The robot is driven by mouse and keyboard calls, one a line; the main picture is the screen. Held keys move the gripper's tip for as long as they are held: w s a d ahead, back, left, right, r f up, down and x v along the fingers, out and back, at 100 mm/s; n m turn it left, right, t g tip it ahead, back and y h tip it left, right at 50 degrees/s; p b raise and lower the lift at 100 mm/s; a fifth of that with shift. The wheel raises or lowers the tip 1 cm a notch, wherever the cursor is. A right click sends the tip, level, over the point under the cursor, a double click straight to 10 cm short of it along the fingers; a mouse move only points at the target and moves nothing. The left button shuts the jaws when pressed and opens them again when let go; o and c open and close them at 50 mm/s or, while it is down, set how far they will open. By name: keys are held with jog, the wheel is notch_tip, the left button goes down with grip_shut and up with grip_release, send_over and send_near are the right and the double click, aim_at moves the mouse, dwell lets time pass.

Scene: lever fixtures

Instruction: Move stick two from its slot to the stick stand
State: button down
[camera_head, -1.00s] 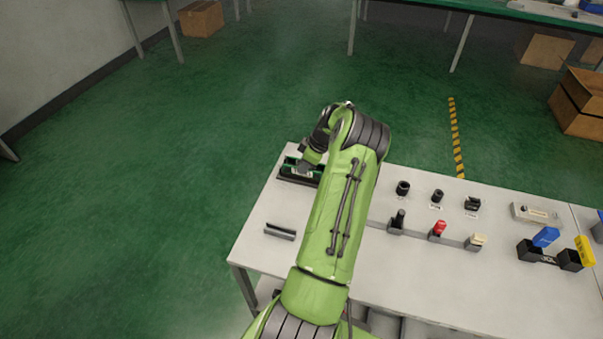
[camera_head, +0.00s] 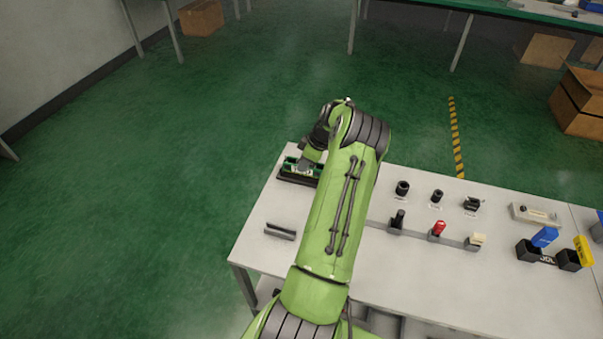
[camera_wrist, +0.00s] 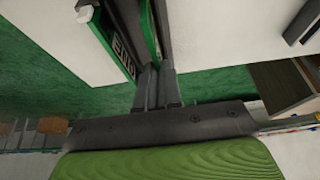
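A black fixture (camera_head: 297,181) with thin green sticks in it stands at the left back of the white table. A grey slotted block (camera_head: 280,232), possibly the stick stand, lies nearer the table's left front.
Right of my arm, black cylinders (camera_head: 402,188) and a row of small parts with a red one (camera_head: 438,229) stand on the table. Black holders (camera_head: 530,251) with blue and yellow pieces are farther right. The tabletop around the grey block is clear.

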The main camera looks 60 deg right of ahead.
jog(key=shift+r+p, duration=1)
jog(key=shift+r, duration=0.95)
jog(key=shift+a+r+p, duration=0.1)
jog(key=shift+r+p, duration=0.45)
jog(key=shift+r, duration=0.5)
jog(key=w+a+n+g+y+b, duration=0.2)
jog(key=a+n+b, duration=0.45)
jog(key=a, duration=0.35)
jog(key=w+a+n+g+y+b, duration=0.1)
jog(key=a+n+y+b, duration=0.1)
jog(key=a+n+b, duration=0.6)
jog(key=shift+m, duration=0.45)
jog(key=x, duration=0.3)
jog(key=b+x, duration=0.1)
jog(key=x, duration=0.2)
jog(key=s+d+b+x, duration=0.1)
jog(key=x, duration=0.2)
jog(key=shift+a+f, duration=0.15)
jog(key=shift+f, duration=0.4)
jog(key=c, duration=1.3)
grip_release()
jog(key=shift+w, duration=0.1)
